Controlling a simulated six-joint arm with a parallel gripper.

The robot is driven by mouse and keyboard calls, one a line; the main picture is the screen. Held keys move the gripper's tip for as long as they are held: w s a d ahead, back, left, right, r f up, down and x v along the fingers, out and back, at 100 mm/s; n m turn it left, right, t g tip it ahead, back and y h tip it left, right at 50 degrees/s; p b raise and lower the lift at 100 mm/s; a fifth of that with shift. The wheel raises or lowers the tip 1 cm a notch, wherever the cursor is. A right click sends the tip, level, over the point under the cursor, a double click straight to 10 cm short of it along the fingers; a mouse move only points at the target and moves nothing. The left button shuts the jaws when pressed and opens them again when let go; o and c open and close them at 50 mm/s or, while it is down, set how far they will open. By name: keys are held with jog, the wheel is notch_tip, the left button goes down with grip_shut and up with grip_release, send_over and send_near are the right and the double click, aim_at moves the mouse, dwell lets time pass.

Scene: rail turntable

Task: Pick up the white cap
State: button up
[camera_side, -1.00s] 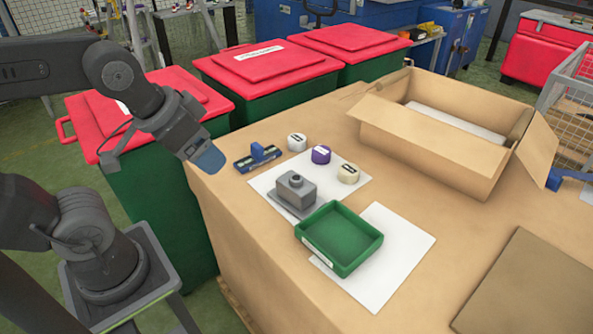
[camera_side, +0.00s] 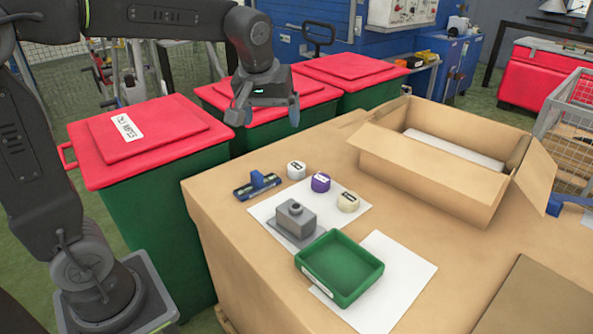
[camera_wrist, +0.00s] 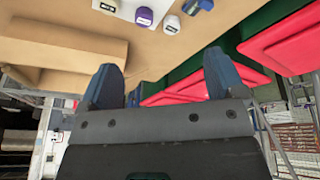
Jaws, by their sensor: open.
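The white cap (camera_side: 296,170) stands on the cardboard surface near the back edge of the white sheet, left of a purple cap (camera_side: 320,182) and a cream cap (camera_side: 348,201). Each has a dark-marked label. In the wrist view the white cap (camera_wrist: 172,24) is at the top, next to the purple cap (camera_wrist: 144,15). My gripper (camera_side: 266,112) is open and empty, high above and behind the caps in the side view, in front of the middle bin. Its two blue fingers (camera_wrist: 160,80) are wide apart in the wrist view.
A blue tool (camera_side: 257,185) lies just left of the white cap. A grey block (camera_side: 296,217) and a green tray (camera_side: 340,262) are nearer the front. An open cardboard box (camera_side: 430,175) stands at the right. Red-lidded bins (camera_side: 140,135) stand behind and left.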

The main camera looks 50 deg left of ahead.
jog(key=w+a+f+n+g, duration=0.1)
jog(key=w+a+f+n, duration=0.2)
jog(key=w, duration=0.4)
jog(key=n+g+y, duration=0.2)
jog(key=n, duration=0.5)
send_near(296, 165)
jog(key=x, duration=0.4)
jog(key=shift+f, duration=0.2)
jog(key=shift+x, duration=2.85)
jog(key=shift+d, duration=0.1)
jog(key=shift+c, duration=0.3)
jog(key=c, duration=0.9)
jog(key=shift+r, duration=0.1)
jog(key=shift+c, duration=0.2)
